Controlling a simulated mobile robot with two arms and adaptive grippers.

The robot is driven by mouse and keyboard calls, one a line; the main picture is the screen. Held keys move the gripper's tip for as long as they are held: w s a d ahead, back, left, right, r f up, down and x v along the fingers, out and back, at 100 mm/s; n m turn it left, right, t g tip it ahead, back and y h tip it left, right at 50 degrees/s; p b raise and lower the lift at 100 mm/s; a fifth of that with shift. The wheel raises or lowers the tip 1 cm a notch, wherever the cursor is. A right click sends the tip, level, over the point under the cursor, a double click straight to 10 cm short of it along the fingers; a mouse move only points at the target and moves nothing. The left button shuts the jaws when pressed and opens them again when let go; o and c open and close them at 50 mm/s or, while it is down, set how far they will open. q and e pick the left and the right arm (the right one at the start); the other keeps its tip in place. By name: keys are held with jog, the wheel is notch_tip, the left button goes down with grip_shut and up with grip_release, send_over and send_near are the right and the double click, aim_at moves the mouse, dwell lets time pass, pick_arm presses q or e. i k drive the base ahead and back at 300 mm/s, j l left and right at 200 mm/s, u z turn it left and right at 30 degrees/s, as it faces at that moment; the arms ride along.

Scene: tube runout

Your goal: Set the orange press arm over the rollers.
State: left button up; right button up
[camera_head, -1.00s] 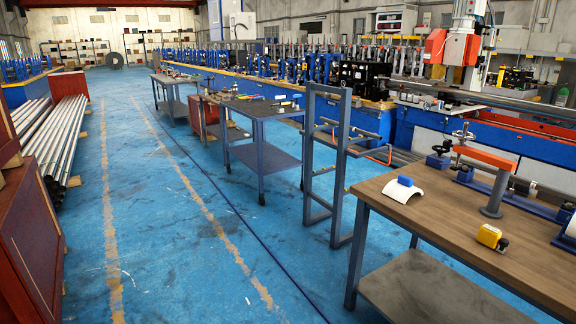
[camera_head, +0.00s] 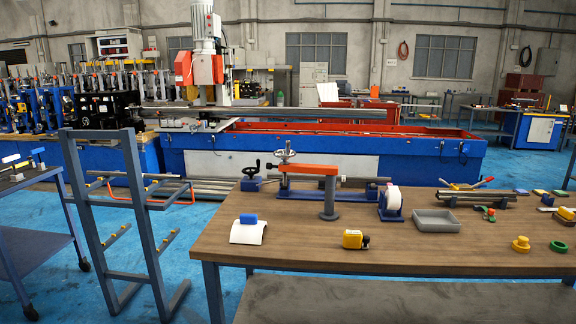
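The orange press arm (camera_head: 308,169) lies level at the top of a grey post (camera_head: 330,197) on the wooden workbench, in the head view. It reaches left from the post across the front of a blue-based fixture (camera_head: 345,192) that has handwheels at its left end. A grey bar or roller (camera_head: 355,182) shows on the fixture to the right of the post. Whether the arm sits above the rollers or only in front of them cannot be told from here. Neither of my grippers is in view.
On the workbench (camera_head: 300,244) are a white curved piece with a blue block (camera_head: 248,230), a yellow tape measure (camera_head: 353,239), a white roll on a blue stand (camera_head: 391,201), a grey tray (camera_head: 436,221) and a yellow knob (camera_head: 520,244). A blue-grey rack (camera_head: 160,190) stands left of the bench.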

aim_at(289, 167)
jog(key=j+z, duration=0.35)
jog(key=j, duration=0.65)
jog(key=i+u, duration=0.2)
jog(key=i, duration=0.45)
jog(key=i+u, duration=0.15)
jog(key=i, duration=0.5)
jog(key=i+l+u, duration=0.2)
jog(key=i, duration=0.4)
